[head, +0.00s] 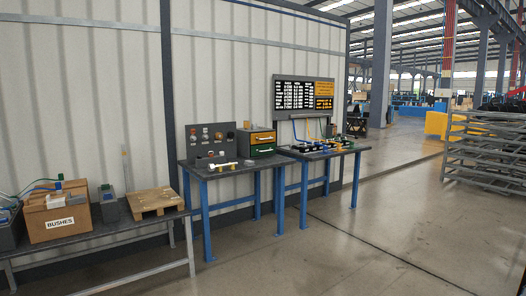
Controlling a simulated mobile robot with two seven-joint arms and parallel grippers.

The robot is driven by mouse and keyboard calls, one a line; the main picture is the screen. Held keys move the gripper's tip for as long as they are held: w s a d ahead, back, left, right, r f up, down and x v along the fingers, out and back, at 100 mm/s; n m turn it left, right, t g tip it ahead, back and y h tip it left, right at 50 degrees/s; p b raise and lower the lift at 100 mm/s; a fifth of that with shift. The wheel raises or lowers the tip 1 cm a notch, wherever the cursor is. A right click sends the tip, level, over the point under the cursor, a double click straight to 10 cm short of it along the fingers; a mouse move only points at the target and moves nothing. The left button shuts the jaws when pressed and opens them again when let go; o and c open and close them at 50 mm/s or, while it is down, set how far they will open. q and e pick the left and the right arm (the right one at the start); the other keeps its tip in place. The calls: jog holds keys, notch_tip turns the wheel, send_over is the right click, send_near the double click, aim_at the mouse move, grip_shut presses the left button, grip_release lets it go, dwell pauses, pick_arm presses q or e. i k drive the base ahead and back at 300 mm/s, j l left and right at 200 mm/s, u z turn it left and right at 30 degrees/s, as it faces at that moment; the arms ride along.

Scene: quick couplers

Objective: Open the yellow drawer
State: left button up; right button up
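A small drawer unit (257,143) stands at the back right of the left blue-legged table in the head view. Its upper drawer (262,138) has a yellow-orange front with a light handle. Its lower drawer (263,149) has a green front with a light handle. Both drawers look shut, though the unit is small and far away. Neither of my grippers shows in the head view.
The left table (207,173) has blue legs and holds a panel with knobs (211,140). A second blue-legged table (345,149) stands to its right. A low bench with a BUSHES box (58,211) is at left. The floor (300,255) in front is clear.

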aim_at(262, 137)
jog(key=i+z, duration=0.35)
jog(key=i, duration=2.95)
jog(key=i+u, duration=0.1)
jog(key=i, duration=0.6)
jog(key=i+l+u, duration=0.1)
jog(key=i, duration=0.55)
jog(key=i+l+u, duration=0.2)
jog(key=i+u, duration=0.2)
jog(key=i+l+u, duration=0.45)
jog(key=i+j, duration=0.05)
jog(key=j, duration=0.05)
